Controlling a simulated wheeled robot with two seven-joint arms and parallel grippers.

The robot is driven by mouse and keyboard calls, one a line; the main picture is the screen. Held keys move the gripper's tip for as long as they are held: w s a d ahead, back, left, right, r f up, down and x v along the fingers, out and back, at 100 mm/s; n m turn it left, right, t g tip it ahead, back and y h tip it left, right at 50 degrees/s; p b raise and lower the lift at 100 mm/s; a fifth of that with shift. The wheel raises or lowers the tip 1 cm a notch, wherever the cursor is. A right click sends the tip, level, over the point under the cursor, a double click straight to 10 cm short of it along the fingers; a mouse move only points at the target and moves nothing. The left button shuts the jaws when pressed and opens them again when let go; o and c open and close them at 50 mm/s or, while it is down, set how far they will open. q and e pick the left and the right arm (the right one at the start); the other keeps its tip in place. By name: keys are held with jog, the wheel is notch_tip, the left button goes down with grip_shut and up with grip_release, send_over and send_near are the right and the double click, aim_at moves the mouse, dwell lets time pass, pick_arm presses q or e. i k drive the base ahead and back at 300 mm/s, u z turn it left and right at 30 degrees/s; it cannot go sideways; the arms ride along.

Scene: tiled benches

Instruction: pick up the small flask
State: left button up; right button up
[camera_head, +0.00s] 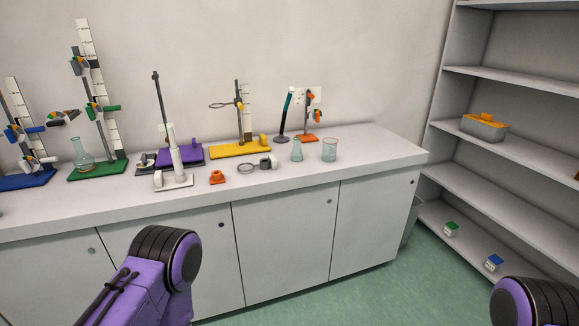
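A small clear glass flask (297,151) with a narrowing top stands upright on the white bench toward its right end. A wider clear beaker (329,151) stands just right of it. Another clear glass flask (82,157), with a round body, is at the green stand on the left. I cannot tell which one the task names. A purple and black part of my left arm shows at the bottom left, and part of my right arm at the bottom right. Neither gripper is in view, and both visible arm parts are in front of the bench.
Stands with blue, green (98,170), purple and yellow (240,150) bases line the bench (375,155). A white device (175,170), an orange piece (217,177) and a ring lie nearer the front. Shelves (500,85) stand at right. The bench's right end is clear.

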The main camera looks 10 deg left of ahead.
aim_at(297, 154)
jog(key=u, duration=0.65)
jog(key=i, duration=1.35)
jog(key=z, duration=0.25)
